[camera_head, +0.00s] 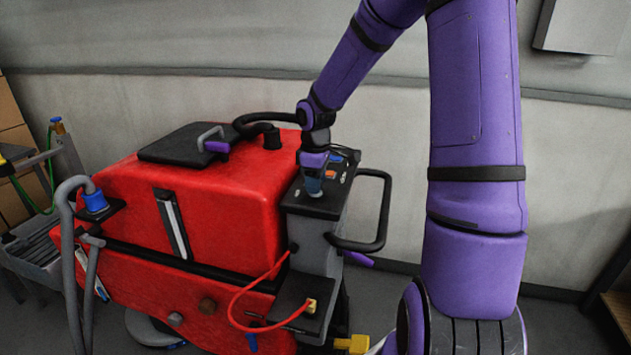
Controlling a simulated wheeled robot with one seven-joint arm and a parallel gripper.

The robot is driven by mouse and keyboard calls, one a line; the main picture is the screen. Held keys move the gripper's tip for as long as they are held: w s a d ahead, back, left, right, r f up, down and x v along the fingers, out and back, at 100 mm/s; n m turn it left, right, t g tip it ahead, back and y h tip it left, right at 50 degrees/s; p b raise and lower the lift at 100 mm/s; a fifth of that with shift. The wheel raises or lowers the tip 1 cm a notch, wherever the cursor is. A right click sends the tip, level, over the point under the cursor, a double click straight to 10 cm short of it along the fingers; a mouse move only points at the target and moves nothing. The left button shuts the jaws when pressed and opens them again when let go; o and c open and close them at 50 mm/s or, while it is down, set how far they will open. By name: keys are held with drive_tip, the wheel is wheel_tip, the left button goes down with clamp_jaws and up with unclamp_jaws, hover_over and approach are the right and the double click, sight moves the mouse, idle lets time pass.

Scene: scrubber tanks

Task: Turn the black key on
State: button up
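The red scrubber machine (215,205) has a dark control panel (325,210) on top of its grey rear column. My gripper (313,190) points down at the front left part of this panel, with its fingertips at or just above the surface. I cannot make out the black key; it may be hidden behind my gripper or too small to tell. The fingers are too small and blurred to show whether they are open, shut or holding something.
An orange button (330,174) and a blue one (335,159) lie right of my gripper. A black handle loop (385,210) sticks out at the right. A black hose (268,120) arches behind the lid (180,145). A red cable (240,300) hangs lower down.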

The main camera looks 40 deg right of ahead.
clamp_jaws()
drive_tip(key=m, duration=1.1)
drive_tip(key=shift+m, duration=0.4)
idle(0.7)
unclamp_jaws()
drive_tip(key=shift+r, duration=0.1)
